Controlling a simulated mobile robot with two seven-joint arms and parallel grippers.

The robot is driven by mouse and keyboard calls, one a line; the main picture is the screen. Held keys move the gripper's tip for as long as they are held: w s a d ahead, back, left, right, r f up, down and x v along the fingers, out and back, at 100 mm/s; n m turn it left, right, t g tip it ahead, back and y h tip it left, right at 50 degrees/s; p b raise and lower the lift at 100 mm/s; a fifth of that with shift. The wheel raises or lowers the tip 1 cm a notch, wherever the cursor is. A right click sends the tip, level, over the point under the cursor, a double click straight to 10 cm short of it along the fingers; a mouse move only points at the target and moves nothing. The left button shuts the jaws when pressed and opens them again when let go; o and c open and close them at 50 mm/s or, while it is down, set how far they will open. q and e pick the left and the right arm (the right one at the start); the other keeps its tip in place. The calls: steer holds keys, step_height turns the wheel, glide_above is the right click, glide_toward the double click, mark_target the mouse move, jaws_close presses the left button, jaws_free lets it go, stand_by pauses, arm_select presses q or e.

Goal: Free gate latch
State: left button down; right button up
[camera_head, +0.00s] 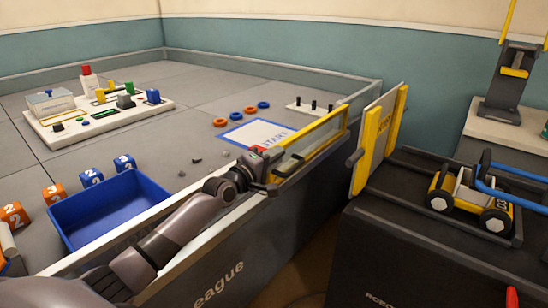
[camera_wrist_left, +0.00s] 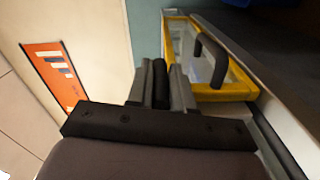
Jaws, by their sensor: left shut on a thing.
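The gate (camera_head: 322,138), a clear panel in a yellow frame, stands in the arena's front wall. It also shows in the left wrist view (camera_wrist_left: 225,97), with a black curved handle (camera_wrist_left: 209,60) on it. My left gripper (camera_head: 268,182) is at the gate's near left end. In the wrist view my left gripper (camera_wrist_left: 160,88) is shut on a dark upright bar (camera_wrist_left: 160,80), which looks like the latch. The fingers cover part of the bar, so its fixing is hidden. A small red part (camera_head: 256,149) shows just above the gripper. My right gripper is not in view.
Inside the arena are a blue bin (camera_head: 108,213), numbered cubes (camera_head: 92,177), a start mat (camera_head: 255,134) and a control board (camera_head: 97,117). Right of a gap, a black cart (camera_head: 430,245) carries a yellow rover (camera_head: 468,192) and a yellow-edged upright panel (camera_head: 378,140).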

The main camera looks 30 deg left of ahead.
arm_select(q)
steer(key=shift+r, duration=0.25)
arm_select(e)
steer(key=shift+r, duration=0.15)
